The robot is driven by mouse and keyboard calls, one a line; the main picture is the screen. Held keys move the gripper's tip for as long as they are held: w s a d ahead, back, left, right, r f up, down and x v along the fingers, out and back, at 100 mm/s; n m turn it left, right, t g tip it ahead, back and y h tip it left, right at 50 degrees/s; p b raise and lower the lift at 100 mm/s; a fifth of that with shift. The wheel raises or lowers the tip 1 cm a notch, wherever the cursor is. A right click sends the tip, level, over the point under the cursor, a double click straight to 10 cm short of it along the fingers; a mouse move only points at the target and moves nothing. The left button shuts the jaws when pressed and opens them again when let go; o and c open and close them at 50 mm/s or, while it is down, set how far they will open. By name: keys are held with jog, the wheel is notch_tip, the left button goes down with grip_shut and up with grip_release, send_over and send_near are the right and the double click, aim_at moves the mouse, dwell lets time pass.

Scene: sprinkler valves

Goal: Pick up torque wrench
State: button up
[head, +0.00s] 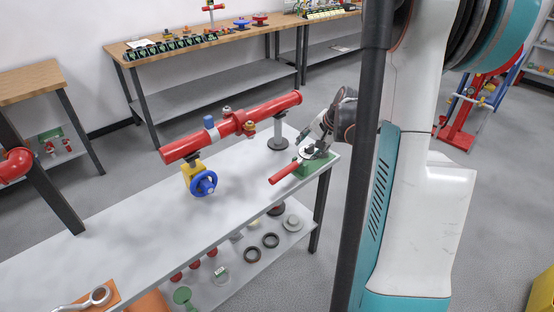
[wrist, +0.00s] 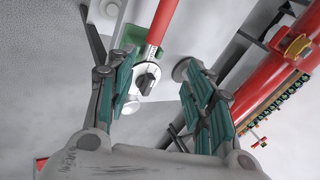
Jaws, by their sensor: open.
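The torque wrench (head: 286,172) has a red handle and a round silver head. It lies at the right end of the grey workbench, by a green block (head: 322,164). In the wrist view its red shaft (wrist: 163,22) runs up from the head, which bears a black knob. My gripper (head: 318,141) is over the head end of the wrench. In the wrist view my gripper (wrist: 162,98) is open, with teal-padded fingers on both sides of the head, which appears nearer the left finger. Whether they touch it, I cannot tell.
A red pipe (head: 275,113) on stands, with a blue handwheel (head: 203,183) below it, stands on the workbench (head: 130,217) left of my gripper. The lower shelf holds rings and small fittings.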

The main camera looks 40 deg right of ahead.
aim_at(295, 164)
jog(key=shift+m+t+y, duration=0.3)
jog(key=shift+m+y, duration=0.1)
jog(key=shift+m, duration=0.4)
jog(key=b+x, duration=0.1)
jog(key=x, duration=0.4)
jog(key=s+b+x, duration=0.1)
jog(key=b+x, duration=0.1)
jog(key=x, duration=0.3)
jog(key=f+b+x, duration=0.1)
jog(key=b+x, duration=0.1)
jog(key=x, duration=0.4)
jog(key=shift+s+d, duration=0.35)
jog(key=shift+d, duration=0.05)
jog(key=shift+c, duration=0.3)
grip_shut()
